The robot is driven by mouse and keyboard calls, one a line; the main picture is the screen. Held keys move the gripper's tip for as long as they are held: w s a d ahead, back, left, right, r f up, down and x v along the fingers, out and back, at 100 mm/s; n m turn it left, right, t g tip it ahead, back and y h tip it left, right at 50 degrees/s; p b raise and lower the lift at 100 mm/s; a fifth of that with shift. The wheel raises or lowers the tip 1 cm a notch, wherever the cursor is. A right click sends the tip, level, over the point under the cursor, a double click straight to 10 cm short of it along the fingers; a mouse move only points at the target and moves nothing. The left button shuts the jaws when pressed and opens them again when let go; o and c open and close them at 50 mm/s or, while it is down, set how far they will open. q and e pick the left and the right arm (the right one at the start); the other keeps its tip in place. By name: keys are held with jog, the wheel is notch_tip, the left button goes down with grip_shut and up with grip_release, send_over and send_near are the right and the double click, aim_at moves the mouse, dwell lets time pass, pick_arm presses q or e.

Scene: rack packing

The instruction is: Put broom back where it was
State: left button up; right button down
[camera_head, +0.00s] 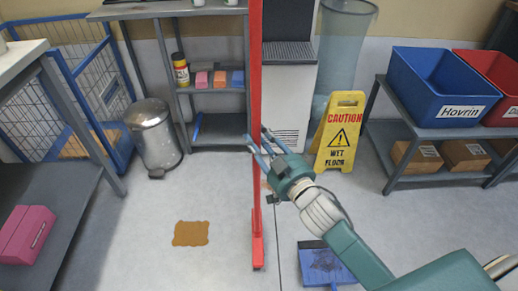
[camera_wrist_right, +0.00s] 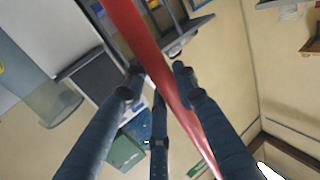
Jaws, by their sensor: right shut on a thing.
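The red broom (camera_head: 256,100) stands upright in the middle of the head view, its red head (camera_head: 258,252) low, at or near the floor. My right gripper (camera_head: 264,150) comes in from the lower right and is shut on the broom's handle. In the right wrist view the red handle (camera_wrist_right: 150,50) runs diagonally between the fingers of my right gripper (camera_wrist_right: 158,92). The handle's top end is out of the head view. My left gripper is not in view.
A blue dustpan (camera_head: 325,262) and a brown stain (camera_head: 190,233) lie on the floor. A yellow wet-floor sign (camera_head: 337,132), a metal bin (camera_head: 152,137) and a grey shelf (camera_head: 220,128) stand behind. A rack with blue (camera_head: 425,85) and red bins is at right.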

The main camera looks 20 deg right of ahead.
aim_at(259, 147)
notch_tip(259, 147, down, 3)
jog(key=shift+r+b, duration=0.2)
jog(key=shift+b, duration=0.25)
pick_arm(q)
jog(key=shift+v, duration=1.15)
pick_arm(e)
jog(key=shift+f, duration=0.25)
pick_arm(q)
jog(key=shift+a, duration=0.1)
pick_arm(e)
jog(key=shift+f, duration=0.1)
jog(key=shift+f, duration=0.1)
jog(key=c, duration=1.4)
grip_release()
jog(key=shift+f, duration=0.1)
jog(key=shift+o, duration=0.2)
